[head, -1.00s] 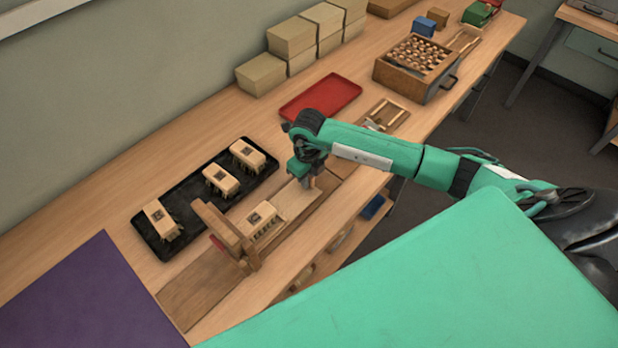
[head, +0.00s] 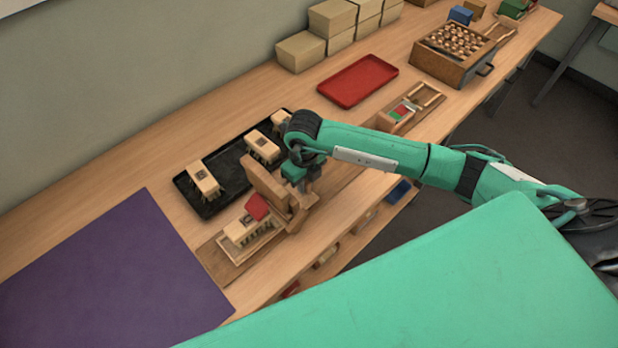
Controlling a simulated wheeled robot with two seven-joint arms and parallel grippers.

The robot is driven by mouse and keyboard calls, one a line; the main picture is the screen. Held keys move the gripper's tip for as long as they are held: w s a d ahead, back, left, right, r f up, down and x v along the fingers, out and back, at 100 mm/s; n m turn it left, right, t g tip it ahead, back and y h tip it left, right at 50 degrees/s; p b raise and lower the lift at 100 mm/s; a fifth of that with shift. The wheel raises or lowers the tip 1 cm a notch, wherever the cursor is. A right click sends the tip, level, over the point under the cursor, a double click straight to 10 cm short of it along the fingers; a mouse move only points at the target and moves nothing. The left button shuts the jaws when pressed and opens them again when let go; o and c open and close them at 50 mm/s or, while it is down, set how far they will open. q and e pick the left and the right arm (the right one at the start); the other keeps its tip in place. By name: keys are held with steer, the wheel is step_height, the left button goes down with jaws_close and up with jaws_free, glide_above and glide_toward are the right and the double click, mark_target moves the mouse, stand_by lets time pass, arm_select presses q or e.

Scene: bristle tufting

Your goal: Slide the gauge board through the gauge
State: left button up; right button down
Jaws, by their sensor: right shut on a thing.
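The gauge (head: 264,186) is a wooden upright frame across a wooden base (head: 213,262) near the table's front edge. A brush block (head: 240,233) with bristles pointing down rides on the light wooden gauge board (head: 237,268). The block and the board's front end are on the left side of the gauge. A red flap (head: 257,206) is tilted up at the gauge, over the block's right part. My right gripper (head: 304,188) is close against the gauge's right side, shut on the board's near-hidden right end. The gauge hides part of the grip. My left gripper is out of view.
A black tray (head: 206,211) with several brush blocks lies behind the gauge. A purple mat (head: 105,265) covers the left of the table. A red tray (head: 358,80), cardboard boxes (head: 300,51) and a wooden box (head: 452,70) stand further right.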

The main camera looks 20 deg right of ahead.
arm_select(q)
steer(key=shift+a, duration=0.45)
arm_select(e)
steer(key=c, duration=1.4)
jaws_free()
